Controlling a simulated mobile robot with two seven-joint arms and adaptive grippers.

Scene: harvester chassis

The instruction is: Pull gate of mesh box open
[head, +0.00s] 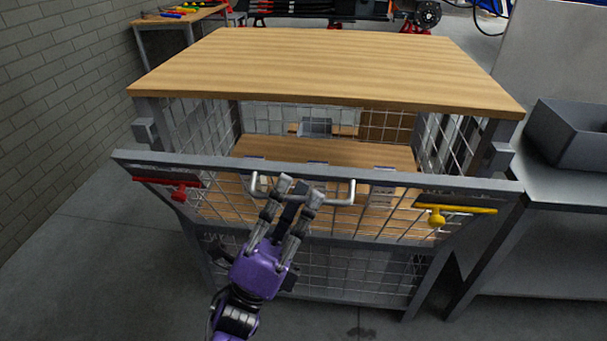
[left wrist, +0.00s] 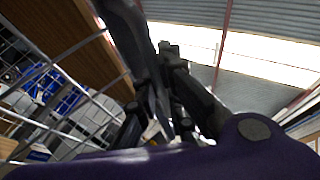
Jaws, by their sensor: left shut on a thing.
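The mesh box has a wooden top (head: 320,65) and grey frame with wire mesh sides. Its front gate (head: 340,218) is tilted outward at the top, leaving a gap under the wooden top. A pale bar handle (head: 342,197) runs along the gate's upper rail. My left gripper (head: 298,190) is shut on this handle near its middle. In the left wrist view, the gripper's dark fingers (left wrist: 165,90) are close together; the handle is mostly hidden there. A red latch (head: 178,192) is at the gate's left and a yellow latch (head: 440,213) at its right. My right gripper is not seen.
A grey table with a grey bin (head: 570,135) stands close on the right. A brick wall (head: 60,90) is on the left. A workbench with tools (head: 185,18) stands at the back left. The floor (head: 90,255) left of the box is clear.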

